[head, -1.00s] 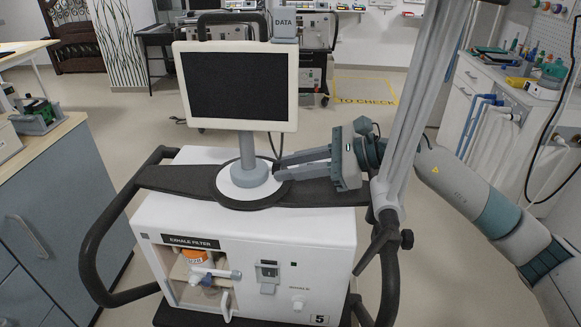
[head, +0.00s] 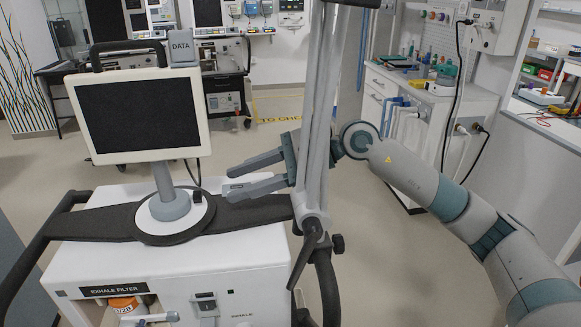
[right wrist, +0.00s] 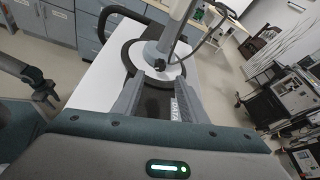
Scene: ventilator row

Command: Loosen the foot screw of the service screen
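The service screen (head: 137,112) is a dark panel in a white frame on a grey post. Its round white and grey foot (head: 150,222) rests on the black band across the white ventilator. The foot screw (head: 197,197), a small black knob, is at the right of the foot; it also shows in the right wrist view (right wrist: 158,66). My right gripper (head: 228,182) is open and empty, its fingers pointing left and apart from the screw. In the right wrist view the spread fingers (right wrist: 155,92) point toward the foot.
A grey pole (head: 318,130) stands in front of my right wrist, with a black clamp lever (head: 306,252) low on it. Black handle rails (head: 40,240) edge the ventilator. A grey DATA box (head: 182,47) is behind the screen. Floor right of the ventilator is clear.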

